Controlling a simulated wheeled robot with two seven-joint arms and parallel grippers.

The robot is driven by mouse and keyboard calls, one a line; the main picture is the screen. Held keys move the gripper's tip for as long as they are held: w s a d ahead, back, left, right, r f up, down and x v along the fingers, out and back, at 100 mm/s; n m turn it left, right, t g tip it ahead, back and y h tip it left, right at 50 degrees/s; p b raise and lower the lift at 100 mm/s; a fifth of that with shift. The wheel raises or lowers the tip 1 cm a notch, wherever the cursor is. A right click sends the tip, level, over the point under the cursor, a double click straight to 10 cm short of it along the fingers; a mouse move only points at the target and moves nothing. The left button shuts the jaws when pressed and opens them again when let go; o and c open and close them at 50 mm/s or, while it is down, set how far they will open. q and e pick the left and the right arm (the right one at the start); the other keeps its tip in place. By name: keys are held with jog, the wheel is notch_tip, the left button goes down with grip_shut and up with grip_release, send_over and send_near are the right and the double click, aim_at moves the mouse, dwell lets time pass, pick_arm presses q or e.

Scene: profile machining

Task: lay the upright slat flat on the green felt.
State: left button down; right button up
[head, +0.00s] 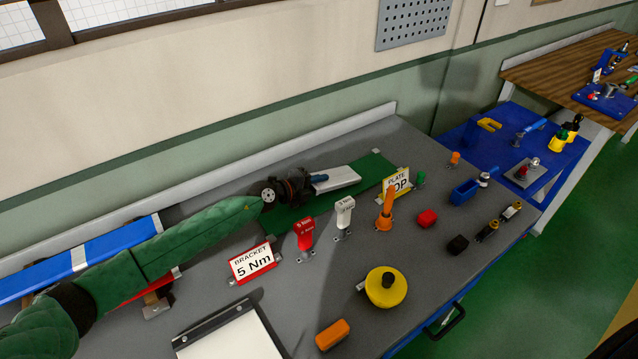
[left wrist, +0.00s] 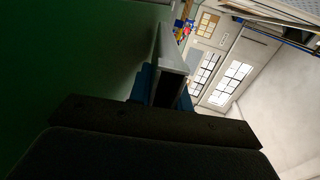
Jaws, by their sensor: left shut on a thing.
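My left gripper (head: 319,178) comes in from the left and is shut on the slat (head: 337,178), a pale grey bar. The slat points right from the jaws, low over the green felt (head: 373,166), close to lying along it; I cannot tell if it touches the felt. In the left wrist view the slat (left wrist: 171,52) stands out from between the blue fingers (left wrist: 162,92), with the dark green felt (left wrist: 70,60) filling the left side. The gripper hides the slat's near end. My right gripper is not in view.
A yellow-edged plate sign (head: 397,183) stands at the felt's right end. White (head: 344,214) and red (head: 304,233) tools, an orange tool (head: 386,210) and a bracket sign (head: 252,262) stand in front. A low back rail (head: 270,150) runs behind the felt.

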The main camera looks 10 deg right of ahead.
jog(key=shift+a, duration=0.85)
pick_arm(q)
jog(key=c, duration=1.2)
grip_release()
jog(key=shift+a, duration=0.15)
jog(key=shift+s+a, duration=0.15)
jog(key=shift+a, duration=0.25)
jog(key=b+v, duration=0.1)
jog(key=v, duration=0.4)
jog(key=shift+a+r, duration=0.1)
jog(key=shift+a, duration=0.1)
jog(key=shift+s+a+r, duration=0.2)
jog(key=shift+s+a, duration=0.05)
jog(key=shift+a, duration=0.3)
pick_arm(e)
jog(key=shift+w+d+r, duration=0.25)
jog(key=shift+w+d, duration=0.3)
jog(key=shift+w, duration=0.15)
